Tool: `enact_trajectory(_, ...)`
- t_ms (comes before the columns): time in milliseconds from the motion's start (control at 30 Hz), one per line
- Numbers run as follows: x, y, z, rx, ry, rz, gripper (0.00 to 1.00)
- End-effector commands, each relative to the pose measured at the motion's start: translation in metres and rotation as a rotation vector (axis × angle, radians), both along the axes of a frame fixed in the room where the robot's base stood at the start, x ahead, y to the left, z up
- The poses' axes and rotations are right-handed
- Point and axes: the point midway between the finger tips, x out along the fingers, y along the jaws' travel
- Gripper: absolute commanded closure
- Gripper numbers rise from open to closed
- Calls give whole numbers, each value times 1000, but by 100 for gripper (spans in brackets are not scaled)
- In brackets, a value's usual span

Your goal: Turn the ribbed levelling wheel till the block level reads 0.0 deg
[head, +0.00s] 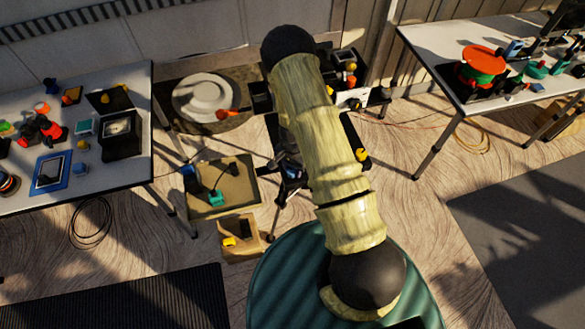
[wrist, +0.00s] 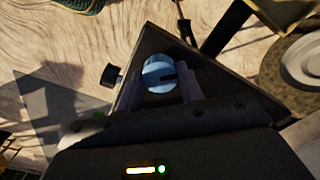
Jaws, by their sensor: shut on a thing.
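In the wrist view my gripper (wrist: 161,80) has its two purple-grey fingers on either side of a round, blue-topped piece, which I take to be the levelling wheel (wrist: 156,69). The fingers are shut on it. Its top carries a dark slot-like mark; ribs on its side cannot be made out. It sits over a dark triangular plate (wrist: 150,45). In the head view my arm covers most of this spot, and my gripper is hidden. I cannot make out the block level or any reading in either view.
A small black knob (wrist: 112,75) sticks out left of the plate. In the head view a cluttered table (head: 140,170) stands at left and another (head: 425,45) at upper right. Cardboard boxes (head: 240,195) stand on the floor left of my arm. A pale round disc (head: 203,97) lies behind.

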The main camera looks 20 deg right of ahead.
Motion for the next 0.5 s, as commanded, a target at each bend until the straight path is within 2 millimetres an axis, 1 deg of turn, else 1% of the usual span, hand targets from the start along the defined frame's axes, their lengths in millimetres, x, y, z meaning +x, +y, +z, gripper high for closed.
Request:
enact_trajectory(367, 1, 0, 1, 0, -3, -9, 86)
enact_trajectory(400, 1, 0, 1, 0, -3, -9, 61)
enact_trajectory(467, 1, 0, 1, 0, -3, -9, 49)
enact_trajectory(500, 1, 0, 1, 0, -3, -9, 41)
